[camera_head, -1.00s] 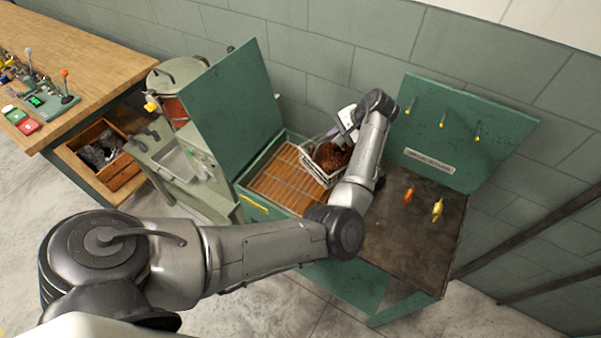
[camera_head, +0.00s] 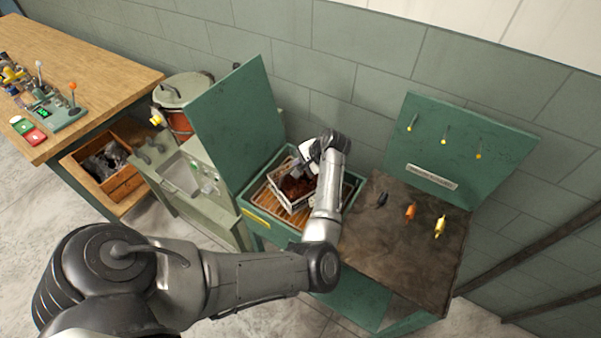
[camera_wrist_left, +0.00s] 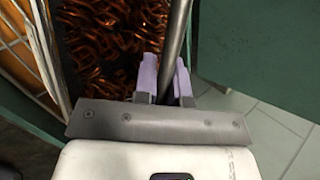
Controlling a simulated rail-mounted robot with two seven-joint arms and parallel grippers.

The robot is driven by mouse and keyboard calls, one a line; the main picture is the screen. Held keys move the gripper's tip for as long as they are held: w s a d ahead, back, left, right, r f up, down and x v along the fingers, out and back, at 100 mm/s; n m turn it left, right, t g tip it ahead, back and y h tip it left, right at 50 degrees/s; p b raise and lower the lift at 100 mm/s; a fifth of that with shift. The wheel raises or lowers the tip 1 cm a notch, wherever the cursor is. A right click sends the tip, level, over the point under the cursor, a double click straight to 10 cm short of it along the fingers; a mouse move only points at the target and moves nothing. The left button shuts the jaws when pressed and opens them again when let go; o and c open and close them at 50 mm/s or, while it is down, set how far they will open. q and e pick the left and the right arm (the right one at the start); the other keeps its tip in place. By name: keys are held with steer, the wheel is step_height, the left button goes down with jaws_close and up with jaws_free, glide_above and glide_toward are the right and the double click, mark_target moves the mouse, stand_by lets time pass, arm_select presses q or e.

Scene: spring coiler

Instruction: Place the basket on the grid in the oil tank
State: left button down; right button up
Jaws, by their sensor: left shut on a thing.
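The basket (camera_head: 284,196) is a pale, box-shaped container filled with rusty-brown coils. It is inside the outline of the green oil tank (camera_head: 272,232), above the orange-brown slatted grid (camera_head: 261,201), and looks slightly tilted. I cannot tell whether it touches the grid. My left gripper (camera_head: 303,163) is at the basket's back right side. In the left wrist view, the lavender fingers (camera_wrist_left: 165,82) are shut on a thin metal bar (camera_wrist_left: 178,45), the basket's handle, with the coils (camera_wrist_left: 110,35) beside it. My right gripper is not in view.
The tank's lid (camera_head: 235,120) stands open at the left. A dark worktop (camera_head: 400,240) with several small coloured parts lies to the right, with a green hooked panel (camera_head: 450,150) behind it. A sink unit (camera_head: 183,175) and a wooden bench (camera_head: 80,70) are at the left.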

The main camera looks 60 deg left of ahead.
mark_target(304, 175)
arm_select(q)
steer(key=shift+f, duration=1.9)
steer(key=c, duration=1.2)
jaws_free()
steer(key=shift+f, duration=0.15)
